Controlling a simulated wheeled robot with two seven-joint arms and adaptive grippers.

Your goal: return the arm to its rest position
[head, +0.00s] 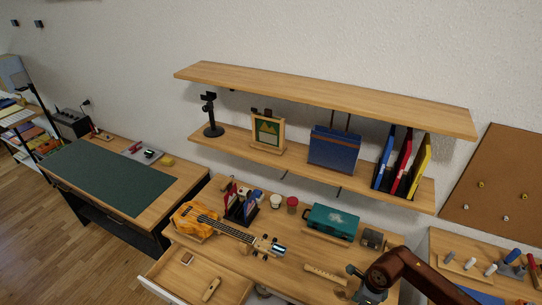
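My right arm, dark red-brown with black joints, comes in at the lower right and bends down over the front of the wooden workbench (290,262). Its dark gripper (366,293) is low in the picture near the bottom edge. The fingers are small, dark and partly cut off, so I cannot tell whether they are open or shut, or whether they hold anything. My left arm and gripper are not in view.
An orange ukulele (198,219), a teal case (331,221) and a wooden strip (325,275) lie on the workbench. An open drawer (176,291) juts out at lower left. A two-level wall shelf (320,97) hangs above. A corkboard (495,190) is at right.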

